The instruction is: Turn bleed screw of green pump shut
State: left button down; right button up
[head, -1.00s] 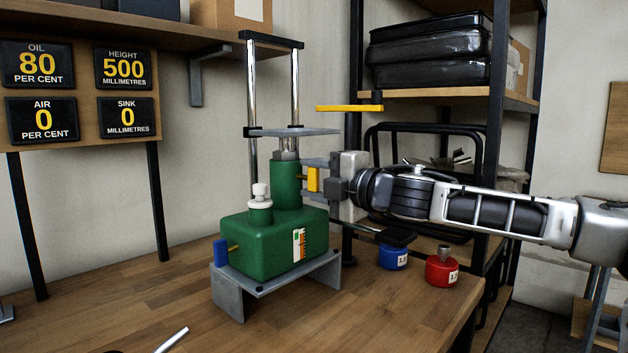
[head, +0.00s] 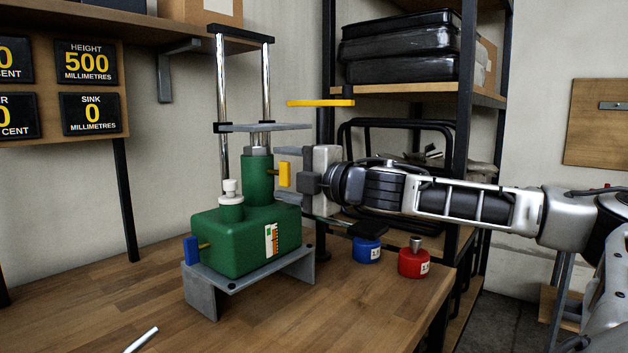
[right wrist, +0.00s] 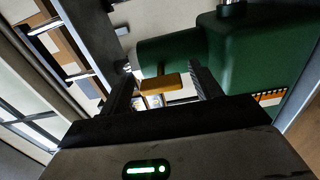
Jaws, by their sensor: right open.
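The green pump (head: 245,243) stands upright on a grey metal stand on the wooden bench. A yellow flat tab (head: 285,174) sticks out from the right side of its upright cylinder. A blue tab (head: 191,250) sits on a short stem at the left of its body. I cannot tell by label which tab is the bleed screw. My right gripper (head: 281,174) is open, its fingers above and below the yellow tab. In the right wrist view the yellow tab (right wrist: 160,83) shows between the two apart fingers (right wrist: 162,72). My left gripper is out of view.
Blue (head: 367,250) and red (head: 414,262) weights or pots stand right of the pump, below my right arm. A yellow bar (head: 321,103) is above the gripper. A dark shelf rack (head: 467,130) stands behind. A pale rod (head: 141,340) lies on the bench, whose left part is clear.

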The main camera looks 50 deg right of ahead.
pick_arm(q)
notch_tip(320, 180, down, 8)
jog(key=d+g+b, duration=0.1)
jog(key=b, duration=0.4)
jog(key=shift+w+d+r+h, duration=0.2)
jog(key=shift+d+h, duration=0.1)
pick_arm(e)
jog(key=s+d, duration=0.1)
jog(key=s, duration=1.4)
jog(key=shift+s+d, duration=0.2)
jog(key=shift+s, duration=0.05)
